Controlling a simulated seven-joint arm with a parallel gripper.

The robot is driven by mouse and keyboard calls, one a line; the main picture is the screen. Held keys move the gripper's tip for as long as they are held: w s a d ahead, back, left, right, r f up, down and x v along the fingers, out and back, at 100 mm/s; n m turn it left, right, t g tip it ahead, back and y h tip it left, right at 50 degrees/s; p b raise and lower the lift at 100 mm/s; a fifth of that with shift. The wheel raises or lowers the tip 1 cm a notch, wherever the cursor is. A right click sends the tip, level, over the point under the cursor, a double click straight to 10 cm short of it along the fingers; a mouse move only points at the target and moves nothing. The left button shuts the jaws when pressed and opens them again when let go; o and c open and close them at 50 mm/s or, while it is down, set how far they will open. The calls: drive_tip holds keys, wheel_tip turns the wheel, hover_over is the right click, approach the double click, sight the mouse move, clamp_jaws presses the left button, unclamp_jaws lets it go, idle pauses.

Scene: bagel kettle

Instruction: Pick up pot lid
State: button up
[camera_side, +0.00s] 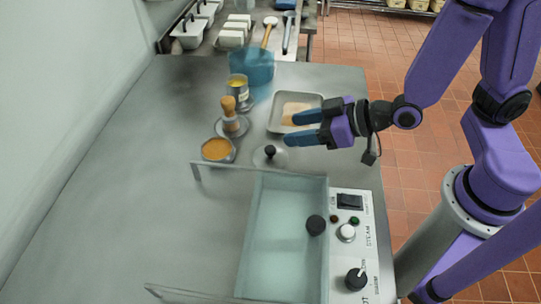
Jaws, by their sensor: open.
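A small round lid (263,160) with a black knob lies flat on the steel table, just beyond the back edge of the kettle. It looks like the pot lid. My gripper (289,129) is open, its two blue fingers pointing left, with nothing seen between them. The fingers are above and slightly right of the lid in the picture, apart from the knob. The height of the fingers over the table is hard to tell. The kettle (275,265) is a rectangular basin with a pale blue-green inside.
A tray (275,122) with a tan item lies behind my fingers. A bowl of orange contents (217,149), a wooden-handled tool (230,118), a can (239,87) and a blue container (252,68) stand nearby. A control panel (352,262) flanks the kettle. The table's left is clear.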

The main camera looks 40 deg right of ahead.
approach(272, 149)
drive_tip(key=x, duration=0.3)
drive_tip(key=shift+x, duration=3.7)
clamp_jaws()
